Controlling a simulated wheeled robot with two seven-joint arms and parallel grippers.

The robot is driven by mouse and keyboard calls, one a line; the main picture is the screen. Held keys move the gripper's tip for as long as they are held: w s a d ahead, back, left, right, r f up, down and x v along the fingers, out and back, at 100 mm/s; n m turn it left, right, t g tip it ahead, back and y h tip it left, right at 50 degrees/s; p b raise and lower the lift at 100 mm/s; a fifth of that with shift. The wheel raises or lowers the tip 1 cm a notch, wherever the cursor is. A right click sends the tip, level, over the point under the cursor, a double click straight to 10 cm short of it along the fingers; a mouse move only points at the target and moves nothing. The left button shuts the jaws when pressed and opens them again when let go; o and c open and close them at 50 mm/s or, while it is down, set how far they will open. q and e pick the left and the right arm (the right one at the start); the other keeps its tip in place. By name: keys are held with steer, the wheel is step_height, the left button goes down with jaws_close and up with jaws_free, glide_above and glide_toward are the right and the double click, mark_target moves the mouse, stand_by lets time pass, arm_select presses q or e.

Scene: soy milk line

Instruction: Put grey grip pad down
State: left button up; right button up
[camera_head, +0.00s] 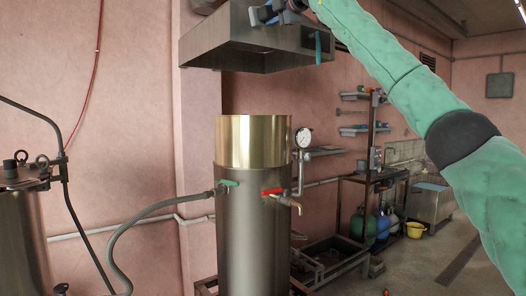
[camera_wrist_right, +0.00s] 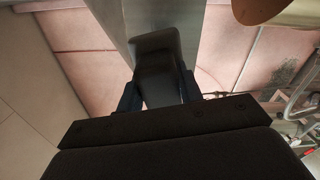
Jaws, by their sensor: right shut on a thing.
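My right gripper (camera_head: 264,14) is high up at the top of the head view, against the steel hood. In the right wrist view, my right gripper (camera_wrist_right: 160,92) is shut on a dark grey, blocky piece, which I take for the grey grip pad (camera_wrist_right: 158,62). The pad sticks out beyond the fingers, in front of a grey metal surface; I cannot tell whether it touches that surface. In the head view the pad cannot be made out clearly. My left gripper is not in view.
The steel hood (camera_head: 222,45) hangs above a tall steel cylinder (camera_head: 250,235) with a brass-coloured top band (camera_head: 252,140). A gauge (camera_head: 303,137) and a red-handled valve (camera_head: 272,191) are on its right. A hose (camera_head: 150,212) runs left. Open floor (camera_head: 440,262) lies at right.

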mark_target(264, 26)
steer(key=shift+r+p, duration=0.15)
steer(key=shift+p, duration=0.4)
steer(key=shift+w+a, duration=0.15)
steer(key=p+x, duration=0.3)
steer(key=p, duration=0.1)
steer(key=shift+w+a+p, duration=0.2)
steer(key=shift+w+p, duration=0.1)
steer(key=shift+w, duration=0.05)
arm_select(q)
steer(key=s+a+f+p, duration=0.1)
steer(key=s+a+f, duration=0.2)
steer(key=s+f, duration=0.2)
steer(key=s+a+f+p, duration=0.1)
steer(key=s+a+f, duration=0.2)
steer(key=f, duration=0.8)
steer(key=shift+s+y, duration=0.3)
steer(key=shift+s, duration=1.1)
arm_select(e)
steer(key=shift+x, duration=1)
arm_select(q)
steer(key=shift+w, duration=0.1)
arm_select(e)
steer(key=shift+f, duration=0.25)
